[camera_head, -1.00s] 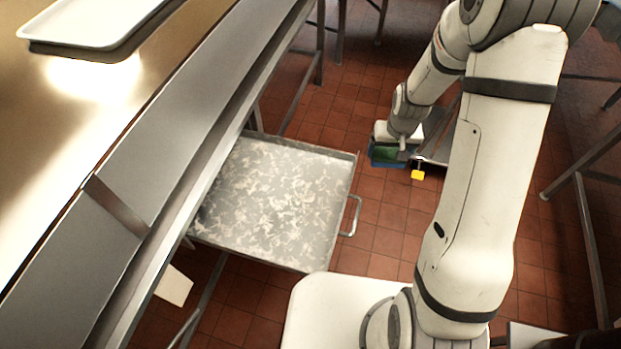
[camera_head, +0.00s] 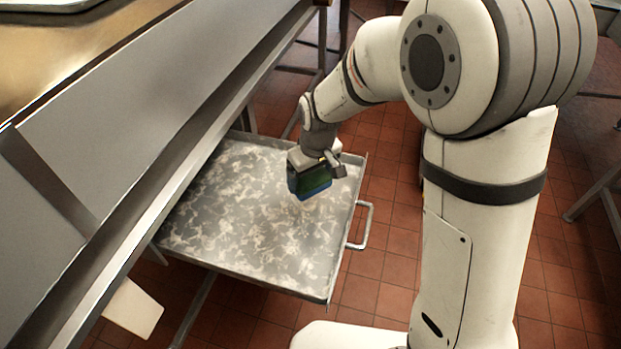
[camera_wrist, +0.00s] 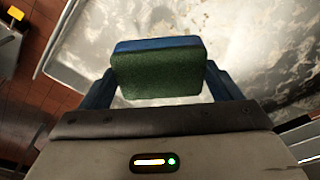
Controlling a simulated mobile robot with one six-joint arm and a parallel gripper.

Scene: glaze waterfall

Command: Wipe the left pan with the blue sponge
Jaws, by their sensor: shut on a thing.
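The pan (camera_head: 235,235) is a shallow grey metal tray with whitish smears over its floor and a handle (camera_head: 362,225) on its right side. It sticks out from beneath the counter at the left. My gripper (camera_head: 318,168) is over the pan's far right part, shut on the blue sponge (camera_head: 312,193), which has a dark green side. In the wrist view the sponge (camera_wrist: 157,70) sits between my two fingers, with the smeared pan (camera_wrist: 255,50) behind it. I cannot tell whether the sponge touches the pan floor.
A long steel counter (camera_head: 110,90) runs along the left, above the pan's left side. A pale tray (camera_head: 45,4) lies on top of it. A white flat piece (camera_head: 132,308) shows below the counter edge. Red tiled floor (camera_head: 385,265) lies right of the pan.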

